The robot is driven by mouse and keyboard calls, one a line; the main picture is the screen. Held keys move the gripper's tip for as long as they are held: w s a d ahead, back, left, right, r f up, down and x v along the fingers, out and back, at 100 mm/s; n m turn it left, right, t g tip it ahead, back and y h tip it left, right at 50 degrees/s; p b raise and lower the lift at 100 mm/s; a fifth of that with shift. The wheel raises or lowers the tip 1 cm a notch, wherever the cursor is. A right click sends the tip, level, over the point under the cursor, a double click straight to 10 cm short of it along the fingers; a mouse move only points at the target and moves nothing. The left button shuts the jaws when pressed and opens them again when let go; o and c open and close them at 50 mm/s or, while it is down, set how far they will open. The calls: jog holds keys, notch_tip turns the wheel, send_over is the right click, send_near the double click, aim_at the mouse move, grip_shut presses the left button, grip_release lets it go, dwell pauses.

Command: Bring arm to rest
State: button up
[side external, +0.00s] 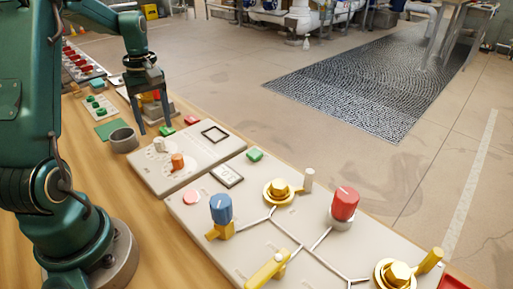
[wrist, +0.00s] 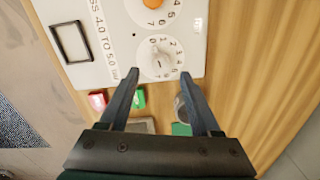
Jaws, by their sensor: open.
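My gripper (side external: 152,114) is open and empty, pointing down above the wooden table behind the grey dial panel (side external: 188,178). In the wrist view the two fingers of my gripper (wrist: 160,82) are spread apart. A white dial knob (wrist: 160,58) lies just ahead of the fingertips there, with numbers around it. An orange knob (side external: 178,161) stands on the same panel. My gripper touches none of these that I can see.
A larger panel (side external: 300,225) carries a blue knob (side external: 221,209), a red knob (side external: 344,203) and yellow valves. A grey cup (side external: 124,140) and green pad (side external: 108,129) sit on the table (side external: 150,240). Red and green blocks lie near the gripper.

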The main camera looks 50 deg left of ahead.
jog(key=w+d+r+m+t+y, duration=0.1)
jog(key=d+r+m+t, duration=0.35)
jog(key=d+r, duration=0.75)
jog(key=s+d+f+m+t+h, duration=0.1)
jog(key=s+d+f+m, duration=0.3)
jog(key=s+d+m, duration=0.5)
jog(key=shift+d+f+m, duration=0.25)
jog(key=shift+d+m, duration=0.7)
jog(key=shift+m, duration=0.2)
